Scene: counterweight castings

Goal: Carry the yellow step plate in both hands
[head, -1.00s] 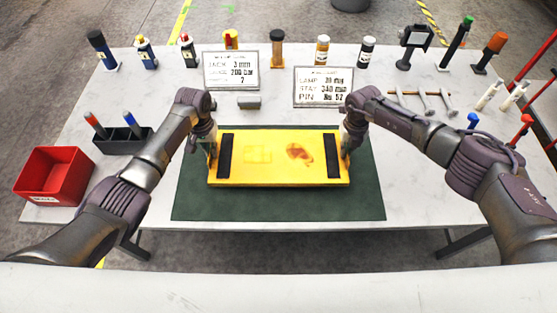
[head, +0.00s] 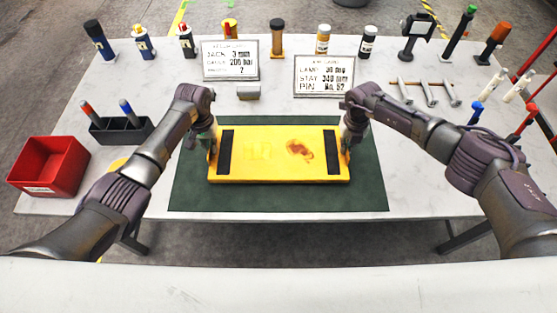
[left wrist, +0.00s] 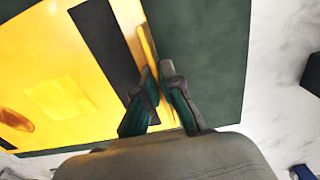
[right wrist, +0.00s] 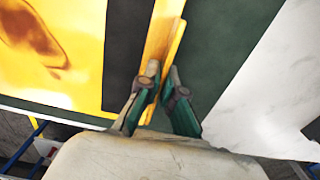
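The yellow step plate (head: 271,153) is in the middle of the head view, over a dark green mat (head: 280,199). It has a black strip near each end and a rusty brown patch right of its middle. My left gripper (head: 213,150) is shut on the plate's left end; in the left wrist view its fingers (left wrist: 158,80) pinch the yellow edge. My right gripper (head: 346,150) is shut on the right end; in the right wrist view its fingers (right wrist: 160,80) pinch the raised yellow rim. The plate looks about level. Any gap beneath it is hard to judge.
The white table (head: 420,180) holds a red bin (head: 48,166) and a dark holder (head: 120,132) at left. Two signs (head: 230,59) (head: 324,75), a small grey block (head: 248,93) and several bottles stand behind the plate. Several tools (head: 430,92) lie at right.

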